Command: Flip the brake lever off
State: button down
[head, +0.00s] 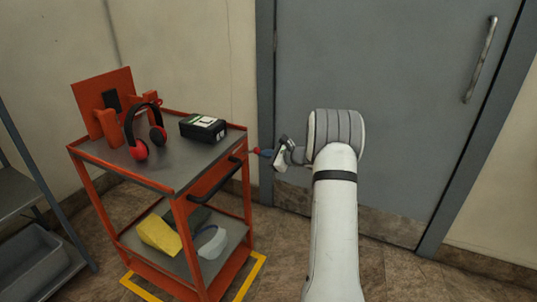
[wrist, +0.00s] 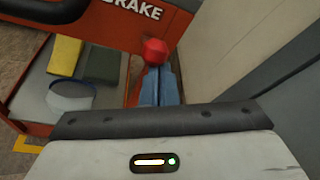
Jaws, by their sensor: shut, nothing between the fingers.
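In the head view the red knob (head: 266,152) is at the right side of the orange cart (head: 180,205). My gripper (wrist: 160,72) is shut, with its blue fingertips right at the knob and nothing between them. In the head view my gripper (head: 273,154) reaches the cart from the right. I cannot tell if the fingers touch the knob. The lever's shaft is mostly hidden.
On the cart's top are red and black headphones (head: 146,130), a black box (head: 203,127) and an orange stand (head: 103,100). A grey door (head: 385,100) stands behind; a grey shelf (head: 25,190) is at left.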

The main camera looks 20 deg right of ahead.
jog(key=shift+f, duration=0.1)
jog(key=s+d+b, duration=0.1)
jog(key=s+d, duration=0.5)
jog(key=s, duration=0.1)
jog(key=shift+d, duration=0.2)
dwell(0.6)
